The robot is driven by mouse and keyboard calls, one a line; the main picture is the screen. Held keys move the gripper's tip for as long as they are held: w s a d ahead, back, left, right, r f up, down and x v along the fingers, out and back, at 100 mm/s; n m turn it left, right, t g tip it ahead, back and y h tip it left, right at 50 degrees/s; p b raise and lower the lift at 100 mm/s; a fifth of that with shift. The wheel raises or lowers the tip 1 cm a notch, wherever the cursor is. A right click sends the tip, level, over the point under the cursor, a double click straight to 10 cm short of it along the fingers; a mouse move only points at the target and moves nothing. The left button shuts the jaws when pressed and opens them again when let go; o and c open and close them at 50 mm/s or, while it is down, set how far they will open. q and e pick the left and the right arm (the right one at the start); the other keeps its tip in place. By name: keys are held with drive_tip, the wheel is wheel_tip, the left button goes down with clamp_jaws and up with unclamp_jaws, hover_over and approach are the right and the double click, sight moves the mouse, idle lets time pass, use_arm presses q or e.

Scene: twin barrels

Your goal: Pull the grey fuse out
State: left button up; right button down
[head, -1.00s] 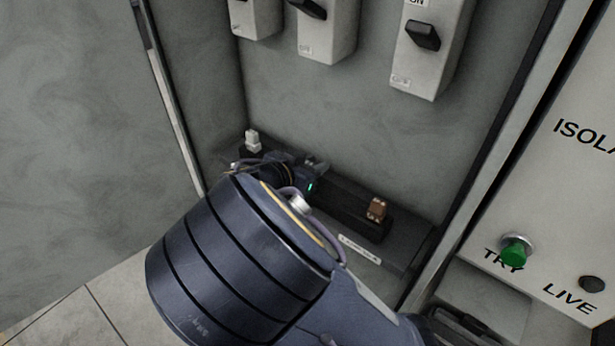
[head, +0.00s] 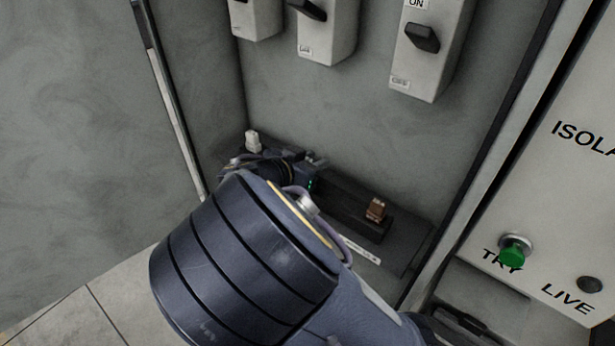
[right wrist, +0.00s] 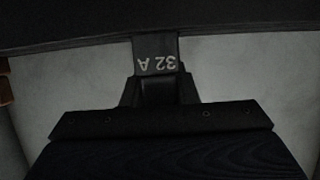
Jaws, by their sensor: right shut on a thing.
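The grey fuse (right wrist: 157,50), marked "32 A" and upside down in the right wrist view, is between the fingers of my right gripper (right wrist: 158,88). The gripper is shut on it. The fuse's far end meets the edge of a dark strip (right wrist: 80,28); I cannot tell how deep it sits there. In the head view my right gripper (head: 314,160) is over the black fuse base (head: 345,207), and the grey fuse is hidden or too dark to make out. My left gripper is not in view.
A brown fuse (head: 376,209) stands in the base to the right of my gripper, and a white one (head: 252,141) to the left. Switch boxes (head: 428,50) hang above. A panel with a green button (head: 515,251) is at the right. Cabinet walls close in the sides.

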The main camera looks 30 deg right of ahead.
drive_tip(key=shift+r, duration=0.1)
wheel_tip(320, 180, up, 9)
drive_tip(key=p, duration=0.5)
drive_tip(key=shift+p, duration=0.35)
idle(0.6)
idle(0.4)
